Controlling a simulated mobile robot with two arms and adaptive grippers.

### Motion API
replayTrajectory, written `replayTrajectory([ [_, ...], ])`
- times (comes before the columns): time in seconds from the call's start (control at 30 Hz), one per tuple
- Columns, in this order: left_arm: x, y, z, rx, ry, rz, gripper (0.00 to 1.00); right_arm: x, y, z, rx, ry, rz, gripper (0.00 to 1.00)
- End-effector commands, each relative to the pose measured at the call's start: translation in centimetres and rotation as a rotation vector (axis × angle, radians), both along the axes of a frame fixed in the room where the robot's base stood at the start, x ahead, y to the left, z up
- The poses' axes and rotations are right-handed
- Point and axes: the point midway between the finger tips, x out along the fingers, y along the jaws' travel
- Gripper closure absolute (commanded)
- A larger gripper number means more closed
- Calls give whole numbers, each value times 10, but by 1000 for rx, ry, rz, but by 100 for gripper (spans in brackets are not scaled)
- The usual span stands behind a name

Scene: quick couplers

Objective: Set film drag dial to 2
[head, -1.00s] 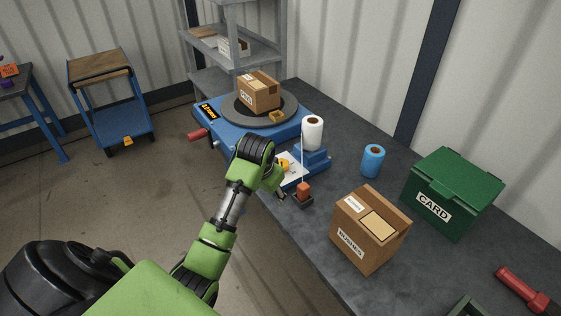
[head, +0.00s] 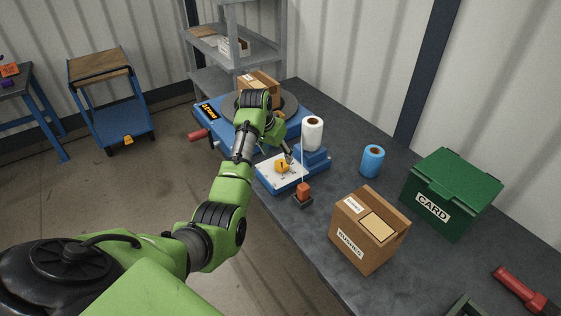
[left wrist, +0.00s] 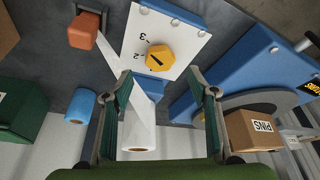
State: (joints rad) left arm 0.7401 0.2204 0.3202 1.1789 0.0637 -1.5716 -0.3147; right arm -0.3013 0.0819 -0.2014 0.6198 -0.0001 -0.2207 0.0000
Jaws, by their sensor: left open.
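The film drag dial is a yellow knob (head: 282,167) with a black pointer line, on a white plate (head: 268,180) fixed to the blue wrapping machine. In the left wrist view the dial (left wrist: 160,57) is fully uncovered; the digits 2 and 3 show on the plate to its left. I cannot tell surely which mark the pointer meets. My left gripper (head: 283,148) is above and behind the dial, apart from it. In the left wrist view its fingers (left wrist: 160,80) are spread and empty. My right gripper is not in view.
A white film roll (head: 312,133) stands right of the gripper. A turntable (head: 288,103) bears a carton (head: 257,84). An orange block (head: 303,190) is by the plate. A blue roll (head: 372,160), carton (head: 368,230) and green CARD box (head: 452,190) stand right.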

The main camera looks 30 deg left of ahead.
Motion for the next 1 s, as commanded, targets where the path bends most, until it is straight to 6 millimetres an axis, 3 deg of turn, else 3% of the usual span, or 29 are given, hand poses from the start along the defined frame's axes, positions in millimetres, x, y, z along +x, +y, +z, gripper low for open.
replayTrajectory([
  [0.2, 15, 0, -35, -3, 2, -1, 47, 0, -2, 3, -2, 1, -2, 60],
  [0.4, 23, 1, -55, -1, 0, 1, 47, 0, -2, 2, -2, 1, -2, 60],
  [0.87, 27, 2, -64, 1, -2, 0, 47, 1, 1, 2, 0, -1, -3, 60],
  [1.0, 26, 2, -64, 0, -2, 0, 78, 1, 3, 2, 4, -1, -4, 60],
])
